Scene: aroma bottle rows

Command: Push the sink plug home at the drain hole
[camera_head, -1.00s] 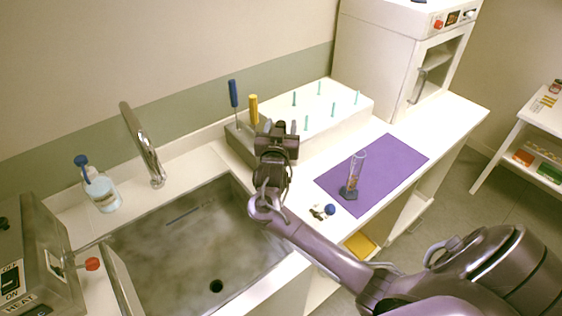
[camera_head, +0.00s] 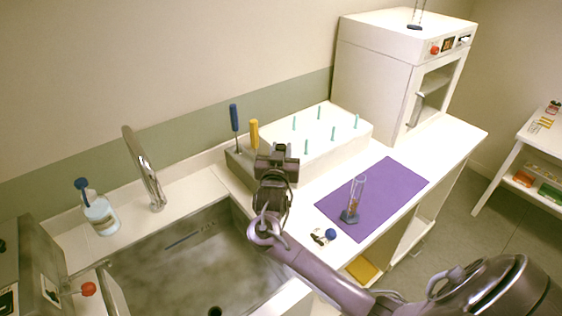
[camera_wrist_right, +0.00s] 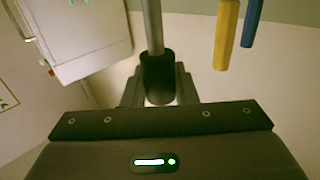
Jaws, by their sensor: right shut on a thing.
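The sink (camera_head: 190,262) is a grey basin at the lower left of the head view. Its dark drain hole (camera_head: 215,311) sits at the bottom edge of that view. My right gripper (camera_head: 277,152) is up beside the tool block, behind and to the right of the sink, well away from the drain. In the right wrist view it is shut on a dark-handled thing (camera_wrist_right: 157,75) with a straight grey metal shaft. I cannot tell whether this is a plug; no separate sink plug is clear to me. My left gripper is not in view.
Blue (camera_head: 234,118) and yellow (camera_head: 254,134) handled tools stand in the block beside the gripper, near a white pegged stand (camera_head: 345,150). A faucet (camera_head: 145,170) and a soap bottle (camera_head: 100,214) stand behind the sink. A cylinder (camera_head: 352,200) stands on a purple mat (camera_head: 400,180).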

